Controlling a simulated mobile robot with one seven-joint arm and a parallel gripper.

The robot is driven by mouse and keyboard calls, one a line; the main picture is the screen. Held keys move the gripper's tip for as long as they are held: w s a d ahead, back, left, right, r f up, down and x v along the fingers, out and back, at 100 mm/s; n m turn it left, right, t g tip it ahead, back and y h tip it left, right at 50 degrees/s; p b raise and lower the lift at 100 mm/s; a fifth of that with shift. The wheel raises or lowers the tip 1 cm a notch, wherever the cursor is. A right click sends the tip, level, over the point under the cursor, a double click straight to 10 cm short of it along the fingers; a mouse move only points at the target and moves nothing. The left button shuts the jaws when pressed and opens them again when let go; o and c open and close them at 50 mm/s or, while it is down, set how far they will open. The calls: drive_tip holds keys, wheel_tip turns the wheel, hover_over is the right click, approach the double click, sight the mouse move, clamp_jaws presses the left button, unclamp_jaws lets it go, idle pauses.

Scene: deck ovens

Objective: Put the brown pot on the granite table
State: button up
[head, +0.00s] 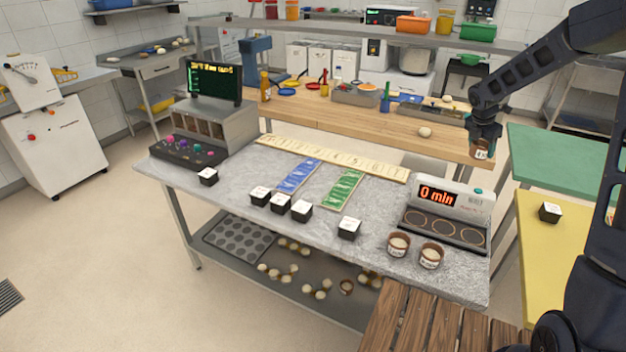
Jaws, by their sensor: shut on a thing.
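My gripper (483,144) is at the right, above the far right end of the granite table (375,195). It is shut on a small brown pot (482,154) with a pale label and holds it in the air, beyond the timer unit. The gripper and arm partly cover the pot. Two more brown pots with pale contents stand on the granite table near its front right corner, a left one (398,246) and a right one (431,258).
A timer unit (444,211) reading 0 min, with three round spots, stands at the table's right end. A green table (560,160) stands right.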

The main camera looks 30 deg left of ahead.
drive_tip(key=s+a+n+y, duration=0.1)
drive_tip(key=s+a+n, duration=0.1)
drive_tip(key=s+a, duration=0.95)
drive_tip(key=s+a+n, duration=0.2)
drive_tip(key=s+a, duration=0.7)
drive_tip(key=a, duration=0.5)
drive_tip(key=shift+t, duration=0.5)
wheel_tip(320, 180, down, 20)
drive_tip(key=shift+s+r, duration=0.1)
drive_tip(key=shift+s, duration=0.05)
drive_tip(key=o, duration=1.1)
drive_tip(key=v, duration=1.2)
drive_tip(key=shift+d+r, duration=0.1)
drive_tip(key=shift+d, duration=0.1)
